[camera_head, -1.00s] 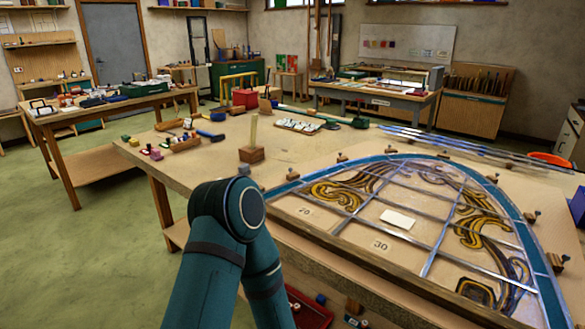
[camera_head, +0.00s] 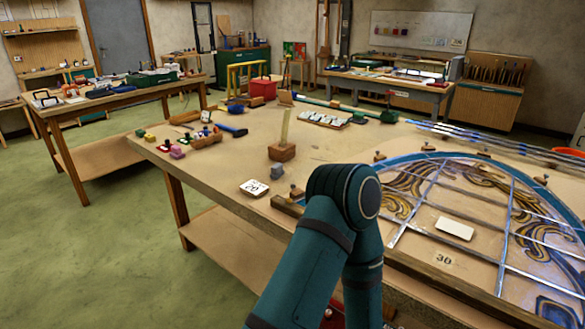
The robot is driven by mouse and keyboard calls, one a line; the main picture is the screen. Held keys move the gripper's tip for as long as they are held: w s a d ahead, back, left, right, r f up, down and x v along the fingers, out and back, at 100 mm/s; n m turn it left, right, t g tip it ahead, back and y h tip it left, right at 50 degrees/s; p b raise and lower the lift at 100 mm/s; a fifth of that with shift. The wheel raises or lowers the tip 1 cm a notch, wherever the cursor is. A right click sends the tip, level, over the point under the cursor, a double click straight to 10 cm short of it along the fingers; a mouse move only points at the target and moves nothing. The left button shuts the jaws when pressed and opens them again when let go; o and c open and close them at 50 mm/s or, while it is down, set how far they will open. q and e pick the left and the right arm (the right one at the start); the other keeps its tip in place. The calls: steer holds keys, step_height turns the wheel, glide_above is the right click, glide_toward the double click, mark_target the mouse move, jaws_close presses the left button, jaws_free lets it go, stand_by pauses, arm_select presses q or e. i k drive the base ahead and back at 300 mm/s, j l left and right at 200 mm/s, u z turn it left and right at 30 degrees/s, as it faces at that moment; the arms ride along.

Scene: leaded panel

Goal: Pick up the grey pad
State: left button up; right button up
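A small grey block-like piece (camera_head: 277,171), which may be the grey pad, lies on the workbench (camera_head: 230,165) just in front of a wooden block with an upright stick (camera_head: 283,151). It looks blue-grey and is too small to make out well. One of my teal arms, bent at its elbow, rises from the bottom centre and covers part of the bench's front edge and of the leaded panel. No gripper shows in this view.
The leaded panel (camera_head: 455,185) fills the bench's right side. A white numbered card (camera_head: 254,187) lies near the front edge. Coloured small blocks, a blue-headed hammer (camera_head: 232,130) and a tray of pieces (camera_head: 324,119) lie farther left and back. Green floor is open at left.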

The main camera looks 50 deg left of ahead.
mark_target(277, 171)
steer(key=j+z, duration=0.15)
steer(key=j, duration=0.15)
steer(key=k+j+z, duration=0.15)
steer(key=j, duration=0.15)
steer(key=k+j+z, duration=0.15)
steer(key=j, duration=0.2)
steer(key=k+j, duration=0.1)
steer(key=j, duration=0.3)
steer(key=k+j+z, duration=0.1)
steer(key=j, duration=0.25)
steer(key=k+j, duration=0.15)
steer(key=j, duration=0.25)
steer(key=k+j+z, duration=0.1)
steer(key=j, duration=0.25)
steer(key=k+j, duration=0.2)
steer(key=j, duration=0.2)
